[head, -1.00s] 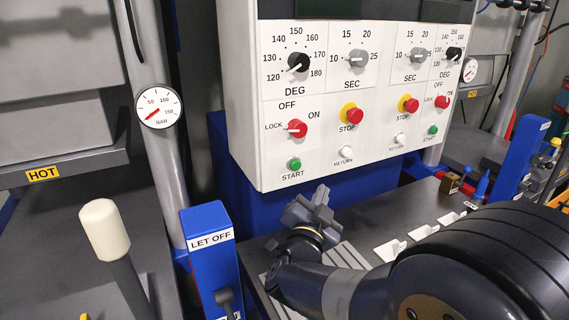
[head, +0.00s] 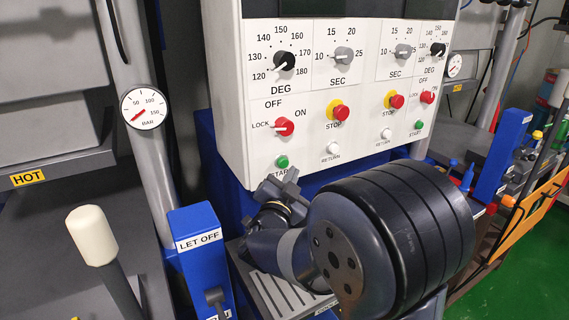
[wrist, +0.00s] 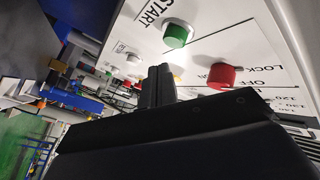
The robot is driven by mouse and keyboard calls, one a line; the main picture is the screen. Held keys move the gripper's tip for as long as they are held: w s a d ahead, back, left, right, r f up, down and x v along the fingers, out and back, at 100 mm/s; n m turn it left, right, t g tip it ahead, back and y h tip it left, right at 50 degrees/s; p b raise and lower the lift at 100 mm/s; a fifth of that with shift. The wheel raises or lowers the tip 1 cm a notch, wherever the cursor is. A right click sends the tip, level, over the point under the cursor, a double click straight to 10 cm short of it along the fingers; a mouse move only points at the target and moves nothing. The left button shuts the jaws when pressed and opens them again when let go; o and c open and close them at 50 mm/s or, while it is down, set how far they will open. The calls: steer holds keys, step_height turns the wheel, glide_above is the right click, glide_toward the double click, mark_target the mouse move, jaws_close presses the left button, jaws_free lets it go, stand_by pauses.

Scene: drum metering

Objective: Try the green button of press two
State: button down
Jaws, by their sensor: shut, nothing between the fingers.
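A white control panel carries two sets of controls. The left set has a green START button (head: 282,161) below a red LOCK/OFF/ON knob (head: 284,127). The right set has its own green START button (head: 419,125). I cannot tell from the pictures which set is press two's. My gripper (head: 289,178) is shut and empty, just below the left green button, covering part of its START label. In the wrist view the closed fingers (wrist: 158,84) point toward the panel, with the green button (wrist: 178,33) and a red knob (wrist: 222,76) close by. No contact shows.
Red STOP buttons (head: 341,112) with yellow collars and white RETURN buttons (head: 333,148) sit between the START buttons. A blue LET OFF box (head: 196,240) and a white-knobbed lever (head: 92,234) stand at the left. A pressure gauge (head: 142,107) hangs on a post. Green floor shows right.

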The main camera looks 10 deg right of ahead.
steer(key=shift+w+a, duration=0.2)
steer(key=shift+w, duration=0.35)
stand_by(1.7)
steer(key=shift+w+a, duration=0.1)
steer(key=shift+w, duration=0.3)
steer(key=shift+w+a, duration=0.15)
steer(key=shift+w, duration=0.3)
stand_by(0.6)
steer(key=shift+s+b, duration=0.1)
steer(key=shift+b, duration=0.2)
steer(key=shift+s+d, duration=0.25)
steer(key=shift+s, duration=0.5)
steer(key=shift+b, duration=0.3)
steer(key=s, duration=0.1)
steer(key=s+d, duration=0.1)
steer(key=s, duration=0.1)
steer(key=s+b, duration=0.1)
steer(key=shift+s+d, duration=0.3)
steer(key=shift+s, duration=0.1)
